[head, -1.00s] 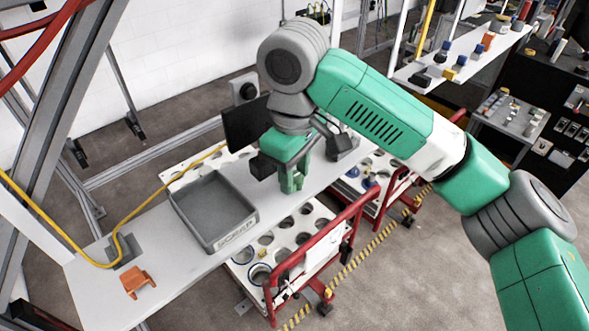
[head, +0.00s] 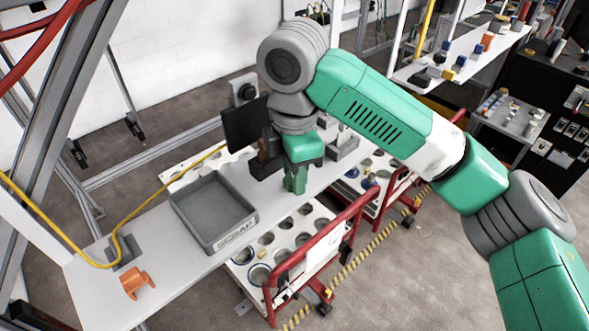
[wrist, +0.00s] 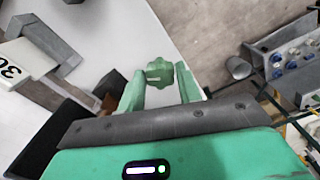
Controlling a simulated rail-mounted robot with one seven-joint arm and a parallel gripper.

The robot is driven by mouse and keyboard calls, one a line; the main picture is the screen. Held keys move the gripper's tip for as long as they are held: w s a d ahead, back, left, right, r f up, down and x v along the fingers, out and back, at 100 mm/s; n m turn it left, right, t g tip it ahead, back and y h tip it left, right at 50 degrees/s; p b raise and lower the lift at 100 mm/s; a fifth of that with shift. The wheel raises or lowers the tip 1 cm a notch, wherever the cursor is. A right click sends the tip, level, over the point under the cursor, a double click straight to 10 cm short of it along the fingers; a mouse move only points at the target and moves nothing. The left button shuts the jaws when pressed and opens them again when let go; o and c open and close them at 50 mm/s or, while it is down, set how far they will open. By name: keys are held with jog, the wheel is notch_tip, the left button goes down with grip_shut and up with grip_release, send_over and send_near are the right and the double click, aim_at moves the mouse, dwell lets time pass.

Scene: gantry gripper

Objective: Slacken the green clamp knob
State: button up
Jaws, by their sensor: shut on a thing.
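The green clamp knob (wrist: 160,74) shows in the wrist view as a lobed knob with a pale mark on its face. It sits between the two green fingers of my gripper (head: 294,188), which is shut on it. In the head view my gripper points down at the right part of the white bench, and I cannot make out the knob there, as the fingers hide it. The clamp's body under the knob is mostly hidden too.
A grey scrap tray (head: 211,243) stands left of my gripper on the bench (head: 97,285). An orange bracket (head: 136,283) lies at the bench's near left end. A dark screen (head: 243,124) stands behind. Red-framed carts (head: 350,215) stand along the right side.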

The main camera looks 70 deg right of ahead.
jog(key=n, duration=0.6)
jog(key=shift+n, duration=0.4)
dwell(0.4)
jog(key=o, duration=1)
notch_tip(320, 180, up, 8)
jog(key=shift+f+b, duration=0.1)
jog(key=shift+b, duration=0.25)
